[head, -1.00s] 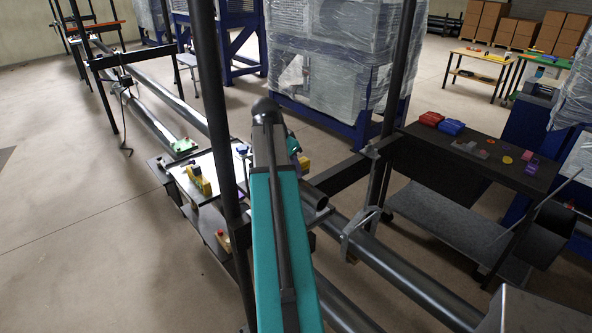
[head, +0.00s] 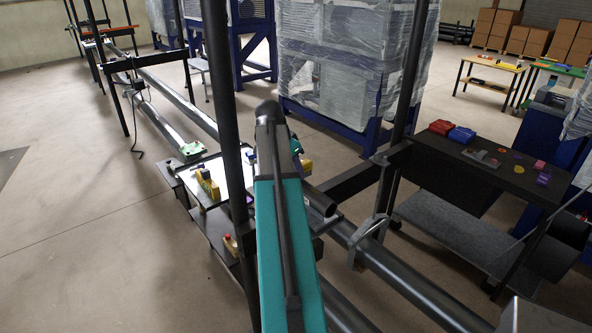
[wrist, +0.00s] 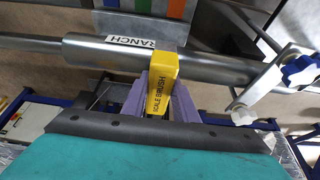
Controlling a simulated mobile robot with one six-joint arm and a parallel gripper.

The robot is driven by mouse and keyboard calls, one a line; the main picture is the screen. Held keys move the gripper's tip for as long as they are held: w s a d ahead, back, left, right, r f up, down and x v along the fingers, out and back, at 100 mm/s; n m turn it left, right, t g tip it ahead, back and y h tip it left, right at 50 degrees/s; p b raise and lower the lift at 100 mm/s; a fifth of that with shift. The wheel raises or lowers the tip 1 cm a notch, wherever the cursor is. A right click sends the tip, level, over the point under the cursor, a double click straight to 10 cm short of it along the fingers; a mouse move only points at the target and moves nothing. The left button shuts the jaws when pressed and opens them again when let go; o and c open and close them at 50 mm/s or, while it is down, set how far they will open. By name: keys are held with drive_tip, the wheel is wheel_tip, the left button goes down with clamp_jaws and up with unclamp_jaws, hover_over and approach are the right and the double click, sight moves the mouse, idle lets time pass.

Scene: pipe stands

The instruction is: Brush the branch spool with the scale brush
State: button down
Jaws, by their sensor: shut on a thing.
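The branch spool (wrist: 100,52) is a thick grey pipe lying across the wrist view. Its white label is partly covered and reads "RANCH". My gripper (wrist: 161,88), with pale purple fingers, is shut on the yellow scale brush (wrist: 164,70), which carries its name in black letters. The brush's head end overlaps the spool's lower side next to the label; whether it touches is unclear. In the head view my arm hides the gripper and brush.
A dark bench (head: 480,170) with red (head: 441,127) and blue (head: 461,134) bins stands at the right. Dark upright posts (head: 222,130) flank my arm. Bare floor is open at the left.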

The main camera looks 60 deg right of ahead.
drive_tip(key=shift+s+a+r+p, duration=0.15)
drive_tip(key=shift+s+a, duration=0.25)
drive_tip(key=shift+s, duration=0.85)
drive_tip(key=shift+s+a+f+p, duration=0.1)
drive_tip(key=shift+s+a+p, duration=0.2)
drive_tip(key=shift+s, duration=0.95)
drive_tip(key=shift+r, duration=0.15)
drive_tip(key=shift+r+p, duration=0.5)
drive_tip(key=shift+r, duration=0.4)
